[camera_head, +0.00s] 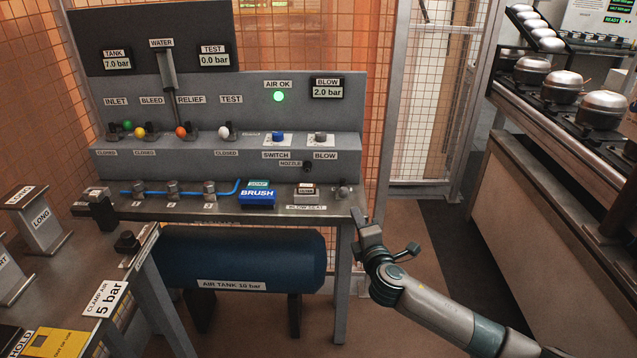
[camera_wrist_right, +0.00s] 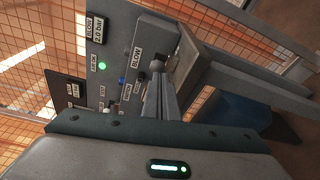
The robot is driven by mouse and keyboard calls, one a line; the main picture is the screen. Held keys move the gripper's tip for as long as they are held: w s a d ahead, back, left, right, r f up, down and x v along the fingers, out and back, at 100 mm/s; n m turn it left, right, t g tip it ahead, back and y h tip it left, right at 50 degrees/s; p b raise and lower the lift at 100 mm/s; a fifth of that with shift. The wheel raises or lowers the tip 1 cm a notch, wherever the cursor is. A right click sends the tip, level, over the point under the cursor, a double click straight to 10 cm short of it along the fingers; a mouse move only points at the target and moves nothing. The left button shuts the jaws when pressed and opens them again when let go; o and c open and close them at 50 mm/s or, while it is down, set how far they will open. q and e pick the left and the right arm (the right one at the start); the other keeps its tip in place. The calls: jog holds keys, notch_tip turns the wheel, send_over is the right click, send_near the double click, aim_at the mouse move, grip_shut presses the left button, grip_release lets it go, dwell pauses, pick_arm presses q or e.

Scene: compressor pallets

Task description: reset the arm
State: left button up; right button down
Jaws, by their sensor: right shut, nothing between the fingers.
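My right arm comes in from the lower right in the head view. Its gripper (camera_head: 362,222) points up and left, just off the right front corner of the test bench (camera_head: 325,208). The gripper is shut and empty. In the right wrist view its fingers (camera_wrist_right: 158,88) lie together, with the bench panel (camera_wrist_right: 122,40) beyond them. My left gripper is in neither view.
On the bench are a blue brush box (camera_head: 257,196), valves with coloured knobs and gauges. The air tank (camera_head: 245,262) is below. A side table (camera_head: 75,285) stands at left, a rack with round compressors (camera_head: 562,86) at right. Open floor (camera_head: 425,225) lies between bench and rack.

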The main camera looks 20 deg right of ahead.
jog(key=s+a+f+m+g+y, duration=0.15)
jog(key=s+f, duration=0.35)
jog(key=f, duration=0.6)
jog(key=s+a+f+m+g, duration=0.25)
jog(key=s+f, duration=0.25)
jog(key=f, duration=0.6)
jog(key=s+a+f+m+g+y, duration=0.1)
jog(key=s+a+f+m+g, duration=0.3)
jog(key=f, duration=0.7)
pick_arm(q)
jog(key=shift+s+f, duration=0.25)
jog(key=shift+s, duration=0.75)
pick_arm(e)
jog(key=s+a+f+m+g, duration=0.1)
jog(key=s+a+f+m, duration=0.1)
jog(key=s+f, duration=0.5)
jog(key=s+a+f+m+g+y, duration=0.1)
jog(key=s+a+f+m, duration=0.2)
jog(key=s, duration=0.9)
jog(key=s+a+f+m+g, duration=0.1)
jog(key=s+a+f+m, duration=0.2)
jog(key=s+f, duration=0.7)
jog(key=shift+s+a+f+g+y, duration=0.2)
jog(key=shift+s+f+g+y, duration=0.1)
jog(key=shift+s+y, duration=0.05)
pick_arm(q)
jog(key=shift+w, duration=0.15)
